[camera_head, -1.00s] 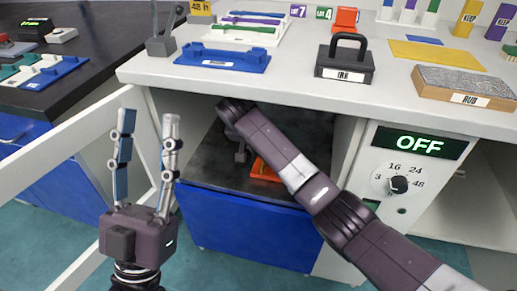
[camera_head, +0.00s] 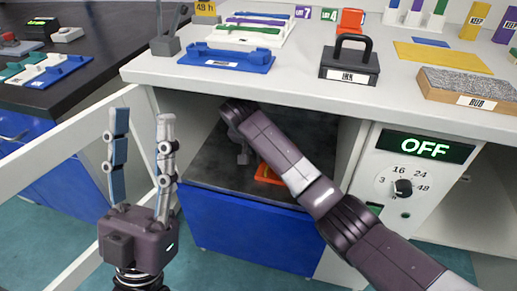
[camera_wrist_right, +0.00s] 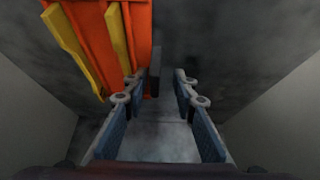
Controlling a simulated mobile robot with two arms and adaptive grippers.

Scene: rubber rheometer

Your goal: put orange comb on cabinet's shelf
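An orange piece (camera_head: 267,174), which looks like the orange comb, lies on the dark shelf (camera_head: 212,168) inside the cabinet, partly hidden by my right arm. In the right wrist view the orange piece (camera_wrist_right: 88,38) carries yellow strips and lies left of and beyond my right gripper (camera_wrist_right: 160,78). That gripper is inside the cabinet, its fingers apart. A narrow dark piece (camera_wrist_right: 154,70) shows near the left fingertip; I cannot tell whether they touch. My left gripper (camera_head: 143,116) is open, upright and empty, in front of the cabinet's left side.
The white cabinet top (camera_head: 300,88) overhangs the shelf and bears a blue rack (camera_head: 226,59) and a black handled block (camera_head: 350,65). An open white door frame (camera_head: 65,145) stands at left. A control panel (camera_head: 410,178) reading OFF is at right.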

